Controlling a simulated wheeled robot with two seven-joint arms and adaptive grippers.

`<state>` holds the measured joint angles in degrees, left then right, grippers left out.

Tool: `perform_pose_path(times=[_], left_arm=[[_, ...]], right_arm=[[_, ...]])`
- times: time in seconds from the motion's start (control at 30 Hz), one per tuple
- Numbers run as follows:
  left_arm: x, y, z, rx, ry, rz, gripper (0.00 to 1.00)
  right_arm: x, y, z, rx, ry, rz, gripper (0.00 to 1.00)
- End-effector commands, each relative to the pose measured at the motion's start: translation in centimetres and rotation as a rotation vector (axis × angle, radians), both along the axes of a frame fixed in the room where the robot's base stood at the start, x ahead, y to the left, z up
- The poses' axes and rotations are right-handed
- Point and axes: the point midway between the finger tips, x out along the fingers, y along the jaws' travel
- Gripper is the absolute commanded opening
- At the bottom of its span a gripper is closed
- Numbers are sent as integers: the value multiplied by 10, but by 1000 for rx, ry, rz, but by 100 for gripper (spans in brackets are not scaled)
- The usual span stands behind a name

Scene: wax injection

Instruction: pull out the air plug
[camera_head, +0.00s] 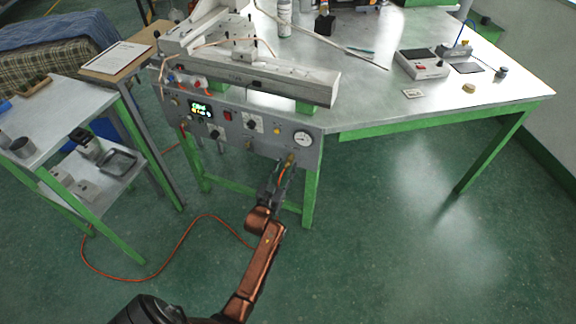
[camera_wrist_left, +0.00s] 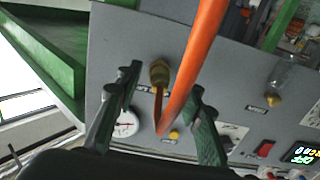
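The air plug (camera_wrist_left: 159,72) shows in the left wrist view as a brass fitting on the grey machine panel, with an orange hose (camera_wrist_left: 192,70) running from it close to the camera. My left gripper (camera_wrist_left: 163,82) has its two dark fingers apart, one on each side of the fitting and hose. No clear contact shows. In the head view my left gripper (camera_head: 284,170) is at the lower right of the control panel (camera_head: 240,129), below the round gauge (camera_head: 303,138). The fitting is small there and partly hidden. My right gripper is not in view.
The panel's green table leg (camera_head: 311,195) stands right of my left gripper. The orange hose (camera_head: 150,279) loops across the floor. A shelf cart (camera_head: 60,115) stands at left. The floor (camera_head: 420,240) at right is free. A red switch (camera_wrist_left: 264,148) sits on the panel.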

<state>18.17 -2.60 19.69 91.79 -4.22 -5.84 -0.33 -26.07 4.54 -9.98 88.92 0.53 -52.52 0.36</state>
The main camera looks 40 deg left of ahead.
Motion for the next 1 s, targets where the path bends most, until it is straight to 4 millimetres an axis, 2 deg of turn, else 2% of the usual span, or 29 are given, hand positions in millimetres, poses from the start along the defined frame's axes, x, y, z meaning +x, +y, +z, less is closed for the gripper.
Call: perform_pose_path(times=[0.73, 1.0], left_arm=[[0, 0, 0, 0, 0, 0, 35], [0, 0, 0, 0, 0, 0, 16]], right_arm=[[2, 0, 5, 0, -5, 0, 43], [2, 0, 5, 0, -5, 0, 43]])
